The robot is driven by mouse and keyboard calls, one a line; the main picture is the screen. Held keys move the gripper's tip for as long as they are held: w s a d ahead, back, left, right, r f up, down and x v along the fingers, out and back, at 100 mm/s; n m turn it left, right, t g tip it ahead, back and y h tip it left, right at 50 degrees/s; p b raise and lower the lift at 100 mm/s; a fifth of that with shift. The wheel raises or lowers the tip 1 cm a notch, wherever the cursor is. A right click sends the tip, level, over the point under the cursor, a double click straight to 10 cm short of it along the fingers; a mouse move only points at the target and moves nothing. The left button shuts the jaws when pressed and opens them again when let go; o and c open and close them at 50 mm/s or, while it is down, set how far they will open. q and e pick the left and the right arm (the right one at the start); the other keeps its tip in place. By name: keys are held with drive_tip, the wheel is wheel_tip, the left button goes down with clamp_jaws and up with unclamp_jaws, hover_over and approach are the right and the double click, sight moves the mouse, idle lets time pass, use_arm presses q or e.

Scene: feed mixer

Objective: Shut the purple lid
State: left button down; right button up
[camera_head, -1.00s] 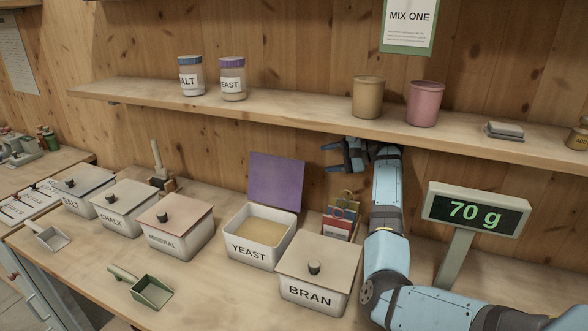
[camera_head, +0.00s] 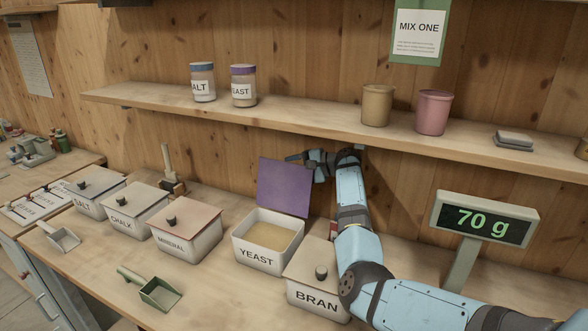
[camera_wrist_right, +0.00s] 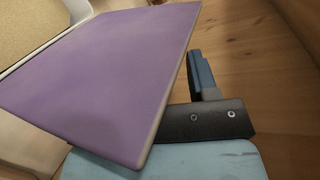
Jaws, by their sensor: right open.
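The purple lid (camera_head: 284,187) stands raised at the back edge of the white YEAST bin (camera_head: 262,258). The bin is open and shows pale tan powder inside. My right gripper (camera_head: 300,161) is at the lid's upper right corner, close behind its top edge and below the shelf. In the right wrist view the lid (camera_wrist_right: 105,75) fills the left and middle, and hides part of my gripper (camera_wrist_right: 200,78). One blue finger shows beside the lid's edge; I cannot tell whether it touches. The right gripper is open. My left gripper is not in view.
The closed BRAN bin (camera_head: 312,275) stands right of the YEAST bin, partly behind my right arm. The MINERAL bin (camera_head: 187,228) stands to its left. The shelf (camera_head: 310,124) overhangs the gripper. The 70 g display (camera_head: 482,222) stands at the right.

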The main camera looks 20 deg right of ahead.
sight(288, 183)
drive_tip(key=shift+c, duration=0.2)
clamp_jaws()
drive_tip(key=shift+s+a+r+n+p, duration=0.5)
drive_tip(key=shift+s+a+p, duration=0.1)
drive_tip(key=shift+a+p, duration=0.15)
drive_tip(key=shift+s+a+r+n+t+h+p, duration=0.25)
drive_tip(key=shift+s+a+n+t+h+p, duration=0.15)
drive_tip(key=shift+s+a+n+h+p, duration=0.35)
drive_tip(key=shift+s+a+n+t+h, duration=0.2)
drive_tip(key=shift+s+a+n, duration=0.5)
drive_tip(key=shift+a, duration=0.15)
drive_tip(key=shift+s+a+n+t+h, duration=0.2)
drive_tip(key=shift+s+a+n, duration=0.4)
drive_tip(key=shift+a, duration=0.2)
drive_tip(key=shift+o, duration=0.2)
unclamp_jaws()
drive_tip(key=shift+s+d, duration=0.1)
